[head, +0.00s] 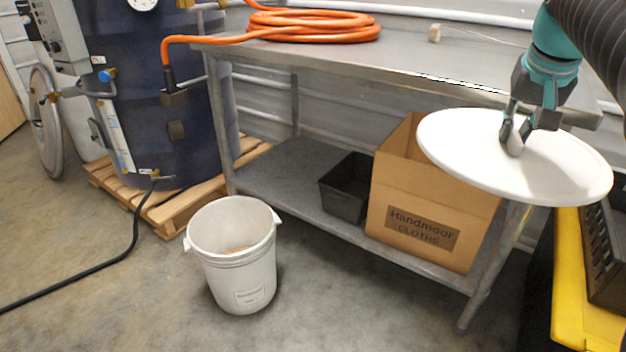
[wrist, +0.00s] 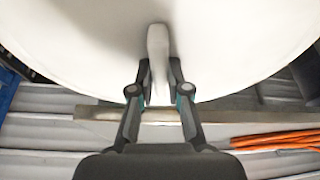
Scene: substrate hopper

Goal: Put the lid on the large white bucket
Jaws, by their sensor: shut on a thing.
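The large white bucket (head: 236,262) stands upright on the concrete floor, left of the middle in the head view. Its top is open and a little pale brown stuff shows inside. The round white lid (head: 470,160) is in the air at the right, well above and to the right of the bucket. My gripper (head: 515,140) is shut on the lid's upright handle from above. In the wrist view the lid (wrist: 90,60) fills the upper part, and my gripper (wrist: 156,85) has its fingers on both sides of the handle. The bucket does not show in the wrist view.
A steel table (head: 420,70) with an orange hose (head: 320,26) stands behind. Its lower shelf holds a cardboard box (head: 400,205) and a black bin (head: 347,190). A dark blue tank on a pallet (head: 165,215) is at left. A yellow cart (head: 568,270) is at right. The floor before the bucket is clear.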

